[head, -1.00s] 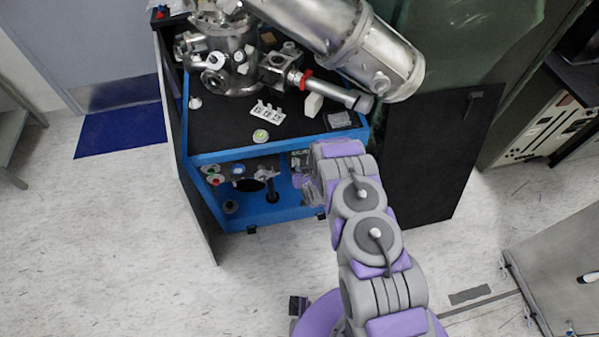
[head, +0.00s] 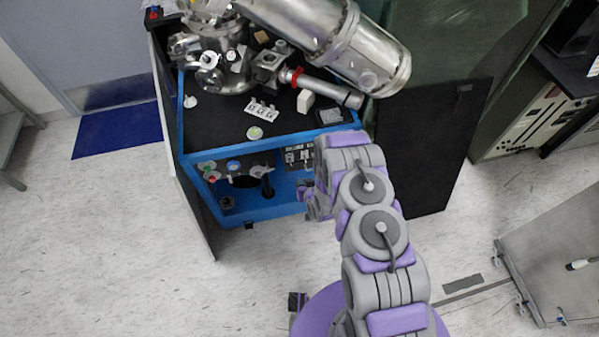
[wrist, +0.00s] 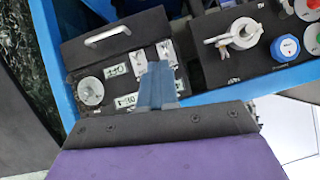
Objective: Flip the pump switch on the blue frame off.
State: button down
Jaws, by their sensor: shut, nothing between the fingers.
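The blue frame (head: 262,210) is a cart with a dark top and an open front. A black switch panel (head: 299,157) sits in the upper right of its front, with small pale switches. In the wrist view the panel (wrist: 104,65) carries a silver handle, a round dial (wrist: 90,92) and two white switches, one at the left (wrist: 138,62) and one at the right (wrist: 165,52). My gripper (wrist: 158,72) is shut and empty. Its fingertips overlap the panel just below these switches; contact cannot be told. Which switch is the pump's is unreadable.
Red, green and blue knobs and a silver valve (wrist: 238,35) sit beside the panel. Steel vacuum parts (head: 340,50) stand on the cart top. A dark open door (head: 425,150) stands right of my arm.

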jog(key=shift+s+d, duration=0.2)
jog(key=shift+s, duration=0.45)
jog(key=shift+s+d, duration=0.15)
jog(key=shift+s, duration=0.45)
jog(key=shift+d, duration=0.15)
jog(key=w+d+r+g+h, duration=0.15)
jog(key=d+r, duration=0.25)
jog(key=r, duration=0.7)
jog(key=d+r+g+h, duration=0.2)
jog(key=d+r+g, duration=0.1)
jog(key=r, duration=0.8)
jog(key=s+d+r+m+g, duration=0.1)
jog(key=s+d+r+g, duration=0.15)
jog(key=s+r, duration=0.5)
jog(key=s+d+r+g, duration=0.1)
jog(key=s+r, duration=0.5)
jog(key=s, duration=0.4)
jog(key=s+d+r+m+g, duration=0.1)
jog(key=s+d+r+g, duration=0.1)
jog(key=s+r, duration=0.5)
jog(key=s+d+r+g, duration=0.1)
jog(key=s+r, duration=0.6)
jog(key=s, duration=0.8)
jog(key=shift+d+r+m+g+h, duration=0.2)
jog(key=shift+d+m+g+h, duration=0.15)
jog(key=shift+g, duration=0.15)
